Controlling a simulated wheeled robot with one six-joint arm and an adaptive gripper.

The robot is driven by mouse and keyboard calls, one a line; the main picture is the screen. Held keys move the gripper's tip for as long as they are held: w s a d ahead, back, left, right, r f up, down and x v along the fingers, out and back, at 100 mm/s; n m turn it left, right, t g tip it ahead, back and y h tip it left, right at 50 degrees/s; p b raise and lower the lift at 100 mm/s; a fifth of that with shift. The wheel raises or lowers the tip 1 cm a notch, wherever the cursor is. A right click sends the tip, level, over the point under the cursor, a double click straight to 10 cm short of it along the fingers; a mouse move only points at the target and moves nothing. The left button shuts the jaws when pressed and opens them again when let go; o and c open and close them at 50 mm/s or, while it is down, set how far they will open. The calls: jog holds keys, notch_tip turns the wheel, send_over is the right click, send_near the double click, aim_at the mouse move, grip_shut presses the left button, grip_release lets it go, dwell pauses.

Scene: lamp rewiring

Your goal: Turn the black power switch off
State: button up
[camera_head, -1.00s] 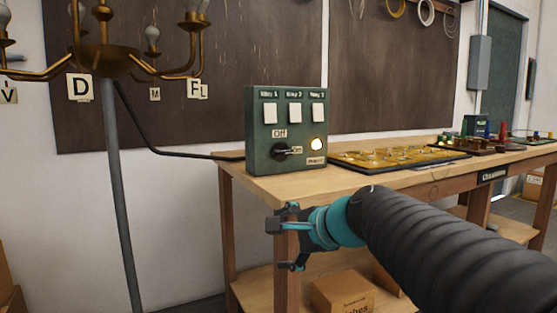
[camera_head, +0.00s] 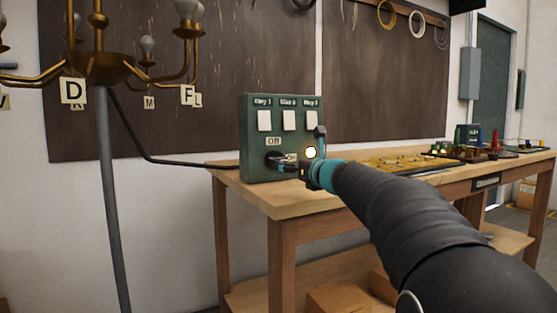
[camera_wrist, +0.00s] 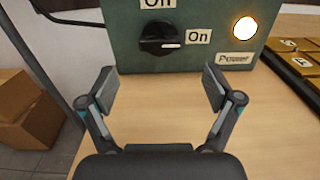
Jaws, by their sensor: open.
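The black power switch (camera_head: 272,158) is a round knob low on the front of a green control box (camera_head: 247,125). In the wrist view the knob (camera_wrist: 160,39) has its pale pointer mark turned right, toward the "On" label (camera_wrist: 198,37). The head view shows an "Off" label (camera_head: 274,141) above it. The round power light (camera_head: 311,153) glows beside my gripper. My gripper (camera_head: 303,152) is in front of the box's lower part. In the wrist view my gripper (camera_wrist: 160,88) is open and empty, its fingers spread below the knob and apart from it.
The box stands on a wooden workbench (camera_head: 300,202). A tray of brass pieces (camera_wrist: 304,66) lies to its right. A black cable (camera_head: 180,162) runs from the box to a brass chandelier (camera_head: 105,62) on a grey pole at left. Cardboard boxes (camera_wrist: 35,115) are on the floor.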

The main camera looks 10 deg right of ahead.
aim_at(278, 159)
jog(key=p+x, duration=0.1)
jog(key=x, duration=0.7)
jog(key=shift+w+a, duration=0.1)
jog(key=shift+w, duration=0.15)
jog(key=c, duration=1.1)
jog(key=shift+c, duration=0.2)
